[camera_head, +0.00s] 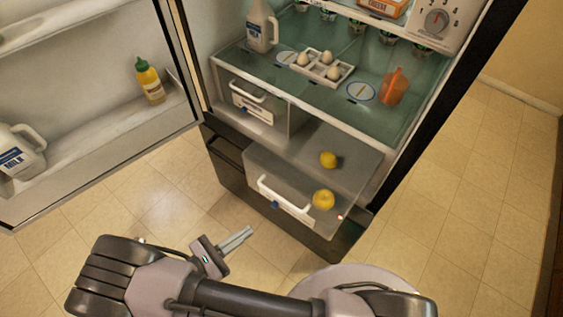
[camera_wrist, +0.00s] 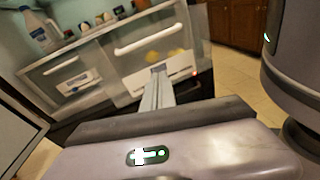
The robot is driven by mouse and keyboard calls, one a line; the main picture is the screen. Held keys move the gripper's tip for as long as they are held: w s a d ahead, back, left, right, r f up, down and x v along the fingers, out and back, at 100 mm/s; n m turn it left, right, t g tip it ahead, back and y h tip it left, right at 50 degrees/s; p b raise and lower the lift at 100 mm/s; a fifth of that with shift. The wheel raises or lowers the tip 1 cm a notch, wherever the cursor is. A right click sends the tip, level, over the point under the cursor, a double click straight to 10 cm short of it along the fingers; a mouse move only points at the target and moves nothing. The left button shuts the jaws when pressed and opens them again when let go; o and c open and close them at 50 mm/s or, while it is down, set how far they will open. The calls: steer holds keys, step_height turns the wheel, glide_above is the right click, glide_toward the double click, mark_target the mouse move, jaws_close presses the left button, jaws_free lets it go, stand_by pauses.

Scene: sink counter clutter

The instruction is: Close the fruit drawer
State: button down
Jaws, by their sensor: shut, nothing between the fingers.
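The fruit drawer (camera_head: 280,201) is pulled out at the lower right of the fridge. It is a clear drawer with a white bar handle, and two yellow fruits (camera_head: 328,159) lie in it. In the wrist view the drawer front (camera_wrist: 135,72) with its white handle faces me, the fruits blurred behind it. My gripper (camera_head: 248,231) is shut and empty, in front of the drawer and a little left of its handle, apart from it in the head view. In the wrist view my gripper (camera_wrist: 158,70) has its fingers together, pointing toward the drawer front below the handle.
A second drawer (camera_head: 252,107) on the left sits pushed in. The open fridge door (camera_head: 100,130) is at left, with a milk jug (camera_head: 20,150) and a yellow bottle (camera_head: 150,82). The shelf above holds eggs (camera_head: 325,65) and an orange pitcher (camera_head: 394,86). Tiled floor is clear at right.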

step_height(320, 180, down, 4)
steer(key=n+t+y, duration=0.1)
steer(key=n+t, duration=0.2)
steer(key=b, duration=0.2)
glide_toward(275, 206)
steer(key=shift+n+t, duration=0.3)
steer(key=w+d+r, duration=0.1)
steer(key=w+d, duration=0.1)
steer(key=w+d+r, duration=0.1)
steer(key=w+d, duration=0.1)
steer(key=w+d+r, duration=0.1)
steer(key=w+d, duration=0.1)
steer(key=shift+w+d, duration=0.1)
steer(key=shift+d, duration=0.15)
